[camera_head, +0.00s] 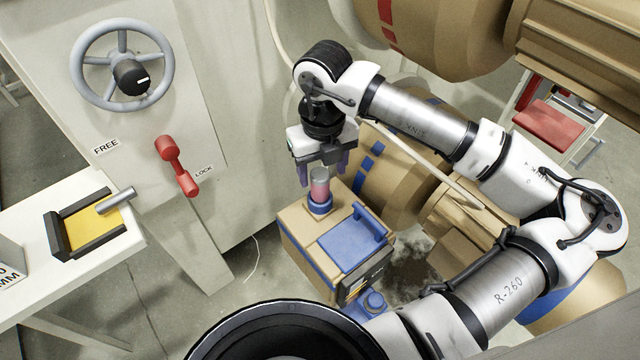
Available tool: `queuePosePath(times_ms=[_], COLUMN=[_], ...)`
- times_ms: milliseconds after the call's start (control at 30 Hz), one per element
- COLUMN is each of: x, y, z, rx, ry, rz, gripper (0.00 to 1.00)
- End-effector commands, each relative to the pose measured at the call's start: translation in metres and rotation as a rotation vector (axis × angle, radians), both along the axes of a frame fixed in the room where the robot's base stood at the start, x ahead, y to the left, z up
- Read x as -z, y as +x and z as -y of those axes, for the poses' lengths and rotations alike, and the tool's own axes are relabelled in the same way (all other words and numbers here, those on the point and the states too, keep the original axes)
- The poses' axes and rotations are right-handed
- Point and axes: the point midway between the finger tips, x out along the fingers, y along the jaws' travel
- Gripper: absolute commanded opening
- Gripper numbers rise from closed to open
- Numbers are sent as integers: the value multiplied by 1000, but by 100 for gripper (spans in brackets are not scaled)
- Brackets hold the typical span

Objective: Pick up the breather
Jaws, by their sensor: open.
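The breather (320,188) appears to be the small upright cylinder with a clear grey top and a pink lower part. It stands in a blue collar (319,207) on top of a tan box-shaped unit (303,243). My gripper (323,174) points down directly over it, with its two purple-grey fingers apart, one on each side of the cylinder's upper part. I cannot tell from this view whether either finger touches it. The gripper is open and holds nothing.
The tan unit has a blue lid with a handle (356,238). Large tan machinery (430,35) lies behind and right. A pale cabinet at left carries a handwheel (122,67) and red lever (177,166). A white bench (30,222) stands at far left.

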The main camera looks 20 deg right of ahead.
Motion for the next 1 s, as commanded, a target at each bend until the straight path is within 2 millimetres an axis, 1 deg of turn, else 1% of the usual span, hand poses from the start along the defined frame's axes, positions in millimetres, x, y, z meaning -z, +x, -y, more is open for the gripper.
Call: queuePosePath(times_ms=[133,300,400,633,667,1000], x=[14,40,48,51,51,51], y=[0,1,1,1,1,1], z=[-3,-5,-5,-4,-4,-4], rx=[-1,0,0,-1,-1,-1], ry=[6,5,4,1,1,2], rz=[-3,-3,-1,0,0,0], gripper=[59,59,59,59,58,13])
